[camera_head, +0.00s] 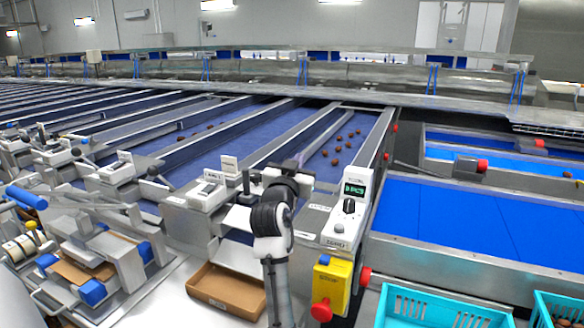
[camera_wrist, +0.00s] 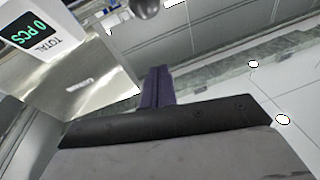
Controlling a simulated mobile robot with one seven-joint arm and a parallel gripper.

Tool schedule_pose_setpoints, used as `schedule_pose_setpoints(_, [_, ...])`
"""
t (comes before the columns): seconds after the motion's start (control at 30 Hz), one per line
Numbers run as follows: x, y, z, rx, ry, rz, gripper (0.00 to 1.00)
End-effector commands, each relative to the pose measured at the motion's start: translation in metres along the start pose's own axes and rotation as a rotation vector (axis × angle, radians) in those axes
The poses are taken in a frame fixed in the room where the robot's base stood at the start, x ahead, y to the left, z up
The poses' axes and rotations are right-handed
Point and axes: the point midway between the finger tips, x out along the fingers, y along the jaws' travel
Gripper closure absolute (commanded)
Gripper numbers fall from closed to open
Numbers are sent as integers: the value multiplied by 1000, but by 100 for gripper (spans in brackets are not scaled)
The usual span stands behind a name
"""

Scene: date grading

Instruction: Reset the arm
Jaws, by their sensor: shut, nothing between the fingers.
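My arm rises from the bottom middle of the head view, its wrist bent over the front end of a blue lane. My gripper (camera_wrist: 157,72) shows in the wrist view as two dark purple fingers pressed together, with nothing between them. In the head view the fingers are small and partly hidden behind my own wrist, a purplish tip above it. The gripper is clear of the dates. Several brown dates (camera_head: 336,161) lie on the blue lane beyond it.
A counter box (camera_head: 347,207) with a green display stands right of my arm; it also shows in the wrist view (camera_wrist: 62,42). A brown tray (camera_head: 194,292) lies below left. A yellow box with a red knob (camera_head: 331,284) and turquoise crates (camera_head: 447,304) are at right.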

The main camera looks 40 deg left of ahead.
Motion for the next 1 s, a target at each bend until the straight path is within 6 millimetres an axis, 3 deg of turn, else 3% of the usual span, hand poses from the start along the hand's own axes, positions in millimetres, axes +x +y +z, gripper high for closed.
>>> schedule_pose_setpoints(0.2, [-52, -4, -21, 1, 3, -3, 100])
schedule_pose_setpoints(0.4, [-81, -5, -33, 0, 1, -2, 100])
schedule_pose_setpoints(0.83, [-93, -6, -38, -1, 7, -7, 100])
schedule_pose_setpoints(0.93, [-104, -17, -51, -8, 81, -70, 100])
schedule_pose_setpoints(1.0, [-121, -31, -68, -16, 183, -152, 100])
